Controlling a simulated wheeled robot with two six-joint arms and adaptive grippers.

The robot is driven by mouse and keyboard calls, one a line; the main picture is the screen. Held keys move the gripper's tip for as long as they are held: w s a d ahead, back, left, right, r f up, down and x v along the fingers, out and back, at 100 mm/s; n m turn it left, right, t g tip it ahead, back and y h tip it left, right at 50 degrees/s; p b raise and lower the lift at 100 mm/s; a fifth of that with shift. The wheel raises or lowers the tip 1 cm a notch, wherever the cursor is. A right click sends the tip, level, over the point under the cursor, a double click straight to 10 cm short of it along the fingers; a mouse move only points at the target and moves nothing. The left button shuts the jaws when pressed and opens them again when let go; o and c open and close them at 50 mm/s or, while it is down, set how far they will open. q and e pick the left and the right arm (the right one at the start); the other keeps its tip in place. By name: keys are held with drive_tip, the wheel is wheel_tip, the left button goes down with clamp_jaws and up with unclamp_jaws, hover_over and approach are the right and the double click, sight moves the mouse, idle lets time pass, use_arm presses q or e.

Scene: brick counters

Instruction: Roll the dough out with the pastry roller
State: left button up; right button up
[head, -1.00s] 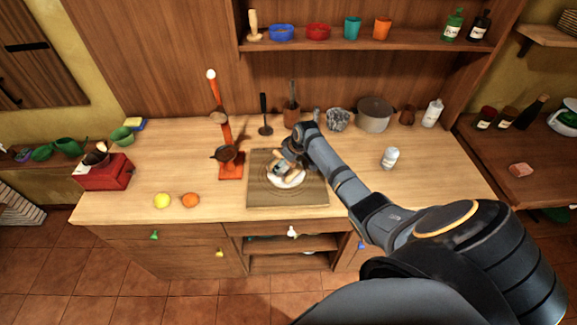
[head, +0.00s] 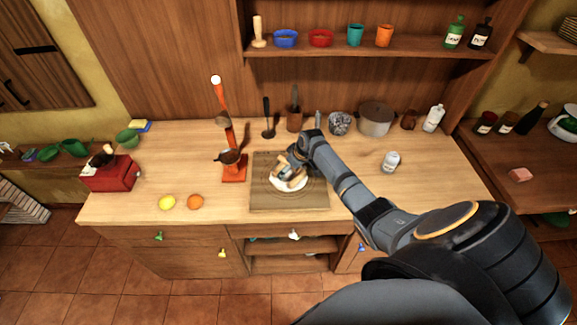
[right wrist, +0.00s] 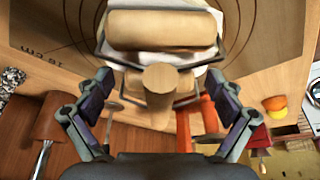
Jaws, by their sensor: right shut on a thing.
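The pastry roller (right wrist: 160,30) is wooden, with a thick cylinder, a wire frame, a smaller cylinder and a handle. My right gripper (right wrist: 160,88) is shut on it, one finger on each side of the handle. In the head view the right gripper (head: 298,160) is above the board, and the roller (head: 295,181) lies over the dough. The dough (head: 277,184) is a flat white piece on the pastry board (head: 315,200), partly hidden by the roller. It also shows behind the roller in the right wrist view. My left gripper is not in view.
An orange stand (head: 235,172) is just left of the board. A lemon (head: 167,203) and an orange (head: 195,202) lie further left. A salt shaker (head: 391,161) stands to the right. A ladle, utensil holder and pot (head: 376,120) line the back.

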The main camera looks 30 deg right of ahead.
sight(296, 173)
drive_tip(key=shift+s+d+p, duration=0.2)
drive_tip(key=shift+s+p, duration=0.65)
drive_tip(key=shift+s, duration=0.15)
drive_tip(key=shift+s+d+f, duration=0.1)
drive_tip(key=shift+s+d, duration=0.1)
drive_tip(key=shift+s, duration=0.35)
drive_tip(key=w+b, duration=0.2)
drive_tip(key=shift+w+a+f, duration=0.2)
drive_tip(key=shift+w+a, duration=0.1)
drive_tip(key=shift+a, duration=0.1)
drive_tip(key=shift+w, duration=0.2)
